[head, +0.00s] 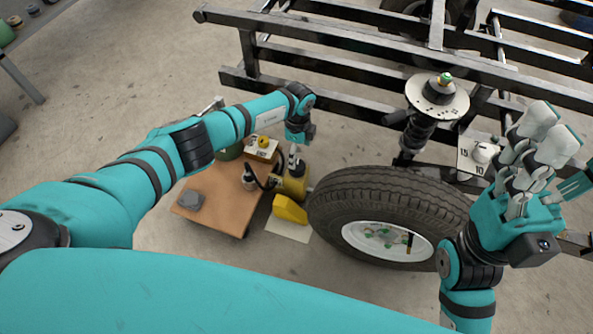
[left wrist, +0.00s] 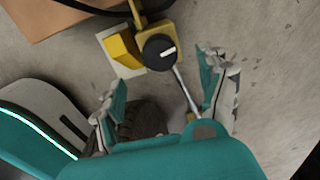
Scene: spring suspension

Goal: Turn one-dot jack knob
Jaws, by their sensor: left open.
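A yellow jack (head: 293,186) stands on the floor between the wooden board and the tyre. In the left wrist view its round black knob (left wrist: 159,52) shows a white mark; I cannot make out any dots. My left gripper (head: 296,148) is above the jack in the head view and hides part of it. In the left wrist view the left gripper (left wrist: 163,75) is open and empty, its fingers apart, with the knob beyond them. A thin metal rod (left wrist: 186,90) runs from the jack between the fingers. My right gripper (head: 530,155) is raised at the right; its opening is unclear.
A yellow wedge (head: 290,207) sits on a pale plate before the jack. The wooden surface (head: 222,205) bears small items. A coil spring unit (head: 420,130), a white dial plate (head: 468,153) and the black frame (head: 340,97) are behind.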

